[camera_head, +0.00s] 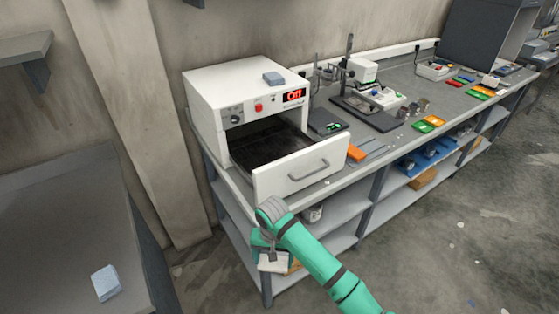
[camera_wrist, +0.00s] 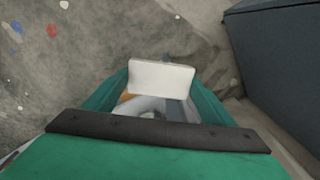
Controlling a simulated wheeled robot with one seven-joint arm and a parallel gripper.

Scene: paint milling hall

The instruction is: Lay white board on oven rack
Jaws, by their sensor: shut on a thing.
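The white board shows as a small pale slab (camera_head: 274,264) at the end of my arm, and in the wrist view (camera_wrist: 162,76) it stands between the green fingers. My gripper (camera_head: 267,250) is shut on it, low in front of the bench and below the oven's front. The white oven (camera_head: 207,90) stands on the bench's left end with a red "Off" display. Its white handled front (camera_head: 285,177) is pulled out, and a dark rack surface (camera_head: 266,142) shows behind it. The rack's front part is hidden by that front panel.
A grey-blue block (camera_head: 273,78) lies on the oven top. The bench (camera_head: 372,147) holds a stand, a scale and coloured trays (camera_head: 430,124). A dark table (camera_head: 60,225) at left bears a pale blue block (camera_head: 106,283). Floor at right is open.

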